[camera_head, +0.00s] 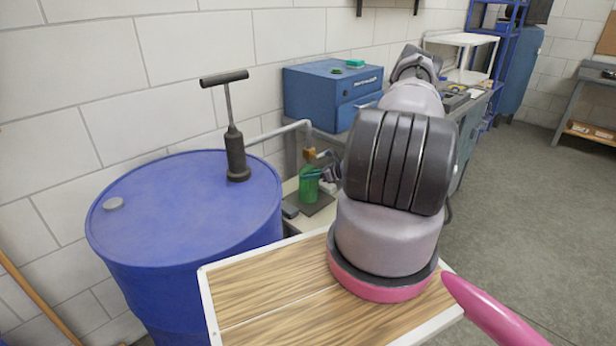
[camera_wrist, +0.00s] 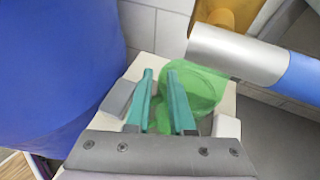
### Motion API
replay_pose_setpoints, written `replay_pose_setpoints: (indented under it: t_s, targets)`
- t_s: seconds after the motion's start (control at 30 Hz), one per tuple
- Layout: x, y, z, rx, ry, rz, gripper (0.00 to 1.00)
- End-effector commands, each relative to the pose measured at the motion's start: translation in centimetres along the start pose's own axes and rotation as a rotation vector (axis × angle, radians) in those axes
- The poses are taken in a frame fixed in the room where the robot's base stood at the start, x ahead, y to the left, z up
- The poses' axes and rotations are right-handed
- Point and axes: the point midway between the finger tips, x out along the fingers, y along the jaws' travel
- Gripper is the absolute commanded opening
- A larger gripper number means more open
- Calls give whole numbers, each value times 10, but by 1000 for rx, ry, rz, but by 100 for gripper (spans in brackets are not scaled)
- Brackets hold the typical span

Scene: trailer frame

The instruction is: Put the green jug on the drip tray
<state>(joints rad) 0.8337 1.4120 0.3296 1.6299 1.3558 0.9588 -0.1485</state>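The green jug (camera_head: 309,186) is upright below the brass tap of a grey pipe, over the dark drip tray (camera_head: 322,205). Whether its base touches the tray is hard to tell. In the wrist view the translucent jug (camera_wrist: 200,88) lies between and to the right of the teal fingers, partly covered by the right finger and the pipe end. My gripper (camera_head: 316,173) reaches in from the right at the jug's upper part. In the wrist view its fingers (camera_wrist: 160,75) are a narrow gap apart, with green jug material between them; they appear closed on it.
A large blue drum (camera_head: 180,205) with a hand pump (camera_head: 236,150) stands at left, close to the jug. The grey pipe (camera_head: 275,132) runs just above the jug. A blue cabinet (camera_head: 325,92) stands behind. Open floor (camera_head: 530,210) lies at right.

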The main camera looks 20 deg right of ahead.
Motion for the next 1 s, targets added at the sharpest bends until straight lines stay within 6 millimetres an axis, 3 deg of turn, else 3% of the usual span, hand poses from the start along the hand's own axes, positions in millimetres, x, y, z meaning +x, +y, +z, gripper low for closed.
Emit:
replay_pose_setpoints:
  t_s: [0.37,0.47,0.8,1.0]
  targets:
    - [-1,0,2,0,0,0,38]
    - [-10,-1,2,-1,1,-2,38]
    - [-79,-1,2,0,1,-3,38]
    - [-110,0,3,0,0,-1,38]
